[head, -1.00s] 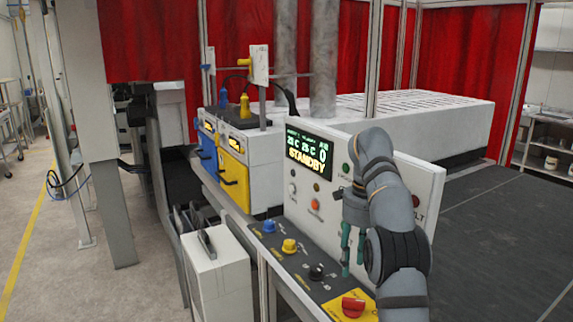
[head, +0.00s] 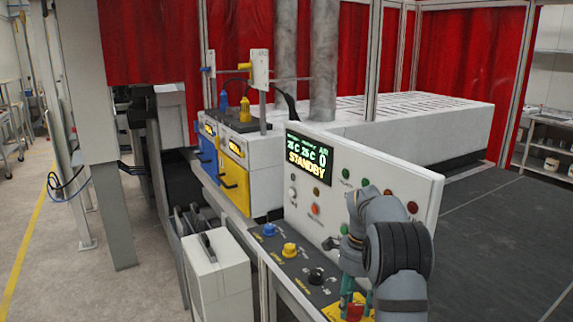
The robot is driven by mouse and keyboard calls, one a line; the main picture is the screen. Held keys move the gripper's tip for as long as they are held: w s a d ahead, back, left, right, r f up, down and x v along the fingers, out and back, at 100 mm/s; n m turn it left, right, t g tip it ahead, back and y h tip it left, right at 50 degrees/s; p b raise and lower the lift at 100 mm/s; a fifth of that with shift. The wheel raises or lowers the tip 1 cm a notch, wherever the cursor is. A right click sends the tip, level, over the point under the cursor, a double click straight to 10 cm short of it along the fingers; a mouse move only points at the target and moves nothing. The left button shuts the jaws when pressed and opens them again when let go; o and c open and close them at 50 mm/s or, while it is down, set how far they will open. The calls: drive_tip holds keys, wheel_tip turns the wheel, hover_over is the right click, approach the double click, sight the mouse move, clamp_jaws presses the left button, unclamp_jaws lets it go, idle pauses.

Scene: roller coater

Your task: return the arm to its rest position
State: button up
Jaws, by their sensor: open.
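My gripper (head: 356,303) hangs low at the lower right of the head view, with its green fingers apart and nothing seen between them. It is in front of the yellow plate (head: 334,311) at the near end of the sloped control panel (head: 272,243). It partly hides the red switch there; I cannot tell whether it touches it. My arm (head: 400,255) is bent above it and covers the lower right of the upright panel.
The upright panel (head: 408,176) has a display (head: 306,156) reading STANDBY, with lamps and buttons. Blue (head: 268,229), yellow (head: 289,250) and black (head: 316,276) knobs stick up from the sloped panel. A white box (head: 217,275) stands left. The dark surface (head: 500,235) at right is clear.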

drive_tip(key=n+p, duration=0.1)
drive_tip(key=n, duration=0.1)
drive_tip(key=n+p, duration=0.1)
drive_tip(key=n, duration=0.2)
drive_tip(key=shift+w+d+r+n, duration=0.1)
drive_tip(key=shift+d+r+n, duration=0.1)
drive_tip(key=shift+n, duration=0.1)
drive_tip(key=shift+f+n+p, duration=0.2)
drive_tip(key=shift+n+p, duration=0.35)
drive_tip(key=shift+n, duration=0.55)
